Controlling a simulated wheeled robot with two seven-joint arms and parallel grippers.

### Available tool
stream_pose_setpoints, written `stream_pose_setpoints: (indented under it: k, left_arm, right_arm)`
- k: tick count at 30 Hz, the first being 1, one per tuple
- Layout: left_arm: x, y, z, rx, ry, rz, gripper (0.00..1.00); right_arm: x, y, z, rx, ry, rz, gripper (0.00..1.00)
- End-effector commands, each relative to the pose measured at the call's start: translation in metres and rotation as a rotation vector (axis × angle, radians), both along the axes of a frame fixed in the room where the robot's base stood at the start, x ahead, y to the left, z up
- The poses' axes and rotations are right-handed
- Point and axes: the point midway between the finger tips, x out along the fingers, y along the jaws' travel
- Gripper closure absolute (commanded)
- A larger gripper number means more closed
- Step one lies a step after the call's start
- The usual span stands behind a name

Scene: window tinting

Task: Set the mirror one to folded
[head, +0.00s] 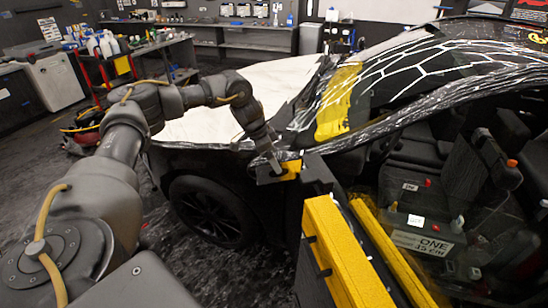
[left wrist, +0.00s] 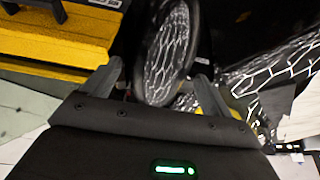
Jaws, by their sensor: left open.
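The mirror is a dark-rimmed oval glass (left wrist: 168,50) in the left wrist view, reflecting a white web-like pattern. It lies ahead of my left gripper (left wrist: 157,82), between the lines of the two grey fingers. The fingers are apart, one on each side of its lower end. I cannot tell whether they touch it. In the head view my left gripper (head: 272,168) is at the front end of the open yellow door, by a small yellow and black part (head: 291,169). The mirror glass cannot be made out there. My right gripper is not in view.
The yellow and black door (head: 335,250) stands open in front of the car's seats. The dark car body with its wheel (head: 212,211) lies beyond and below my left arm. A red cart (head: 105,72) and workbenches stand at the back left. Dark floor is clear between.

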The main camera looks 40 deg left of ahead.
Motion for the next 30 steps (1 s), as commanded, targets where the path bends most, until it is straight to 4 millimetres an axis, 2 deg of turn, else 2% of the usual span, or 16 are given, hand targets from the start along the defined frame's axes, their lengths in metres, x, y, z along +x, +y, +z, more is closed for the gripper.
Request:
stream_pose_setpoints:
  k: [6, 15, 27, 30]
  left_arm:
    - [0.005, -0.004, -0.015, 0.000, 0.000, -0.001, 0.15]
    - [0.005, -0.004, -0.017, 0.000, 0.000, 0.000, 0.16]
    - [0.005, -0.004, -0.016, 0.000, -0.001, 0.000, 0.68]
    - [0.005, -0.004, -0.016, 0.000, -0.001, 0.000, 0.77]
  right_arm:
    - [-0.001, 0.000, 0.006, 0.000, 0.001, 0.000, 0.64]
    - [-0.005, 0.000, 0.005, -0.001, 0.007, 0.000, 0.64]
    - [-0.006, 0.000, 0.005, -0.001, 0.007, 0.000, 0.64]
    - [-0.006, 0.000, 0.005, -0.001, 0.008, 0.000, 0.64]
